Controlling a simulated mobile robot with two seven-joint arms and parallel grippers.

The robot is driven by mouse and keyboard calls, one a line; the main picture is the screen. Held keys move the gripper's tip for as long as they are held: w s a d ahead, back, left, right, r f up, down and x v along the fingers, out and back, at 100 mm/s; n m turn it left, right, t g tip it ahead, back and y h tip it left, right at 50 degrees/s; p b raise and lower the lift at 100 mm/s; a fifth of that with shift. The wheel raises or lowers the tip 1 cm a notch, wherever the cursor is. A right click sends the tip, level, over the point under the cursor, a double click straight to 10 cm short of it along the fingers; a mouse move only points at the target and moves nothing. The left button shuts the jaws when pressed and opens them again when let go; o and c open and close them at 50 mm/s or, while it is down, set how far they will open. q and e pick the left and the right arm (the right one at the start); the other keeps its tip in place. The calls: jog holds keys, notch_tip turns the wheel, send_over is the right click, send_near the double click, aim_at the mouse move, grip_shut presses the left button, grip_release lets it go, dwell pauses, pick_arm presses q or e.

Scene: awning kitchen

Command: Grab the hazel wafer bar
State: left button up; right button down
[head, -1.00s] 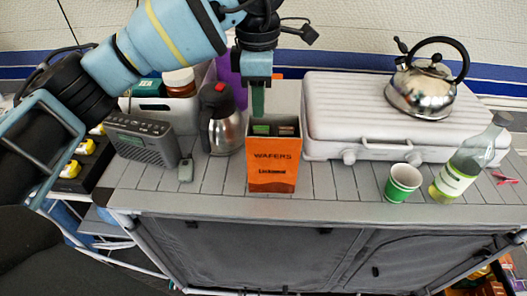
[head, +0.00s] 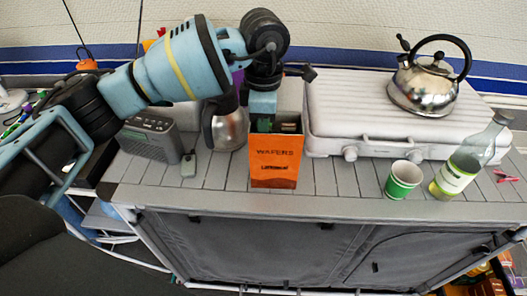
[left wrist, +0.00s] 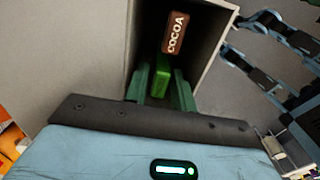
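An orange open-topped box marked WAFERS (head: 274,164) stands upright near the counter's front edge. My left gripper (left wrist: 162,92) reaches down into it from above; in the head view its fingers are hidden by the box. In the left wrist view, its two dark green fingers are apart, with a brighter green bar (left wrist: 162,72) between and just beyond them. That bar is likely the hazel wafer bar, but no label on it is readable. A brown bar marked COCOA (left wrist: 176,34) is beside it in the box. My right gripper is not in view.
A white closed stove case (head: 385,130) with a steel kettle (head: 424,85) is right of the box. A green cup (head: 402,180) and a bottle (head: 462,170) stand further right. A steel jug (head: 228,130) and grey radio (head: 150,140) are to the left.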

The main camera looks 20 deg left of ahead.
pick_arm(q)
grip_shut()
jog(key=shift+r, duration=0.2)
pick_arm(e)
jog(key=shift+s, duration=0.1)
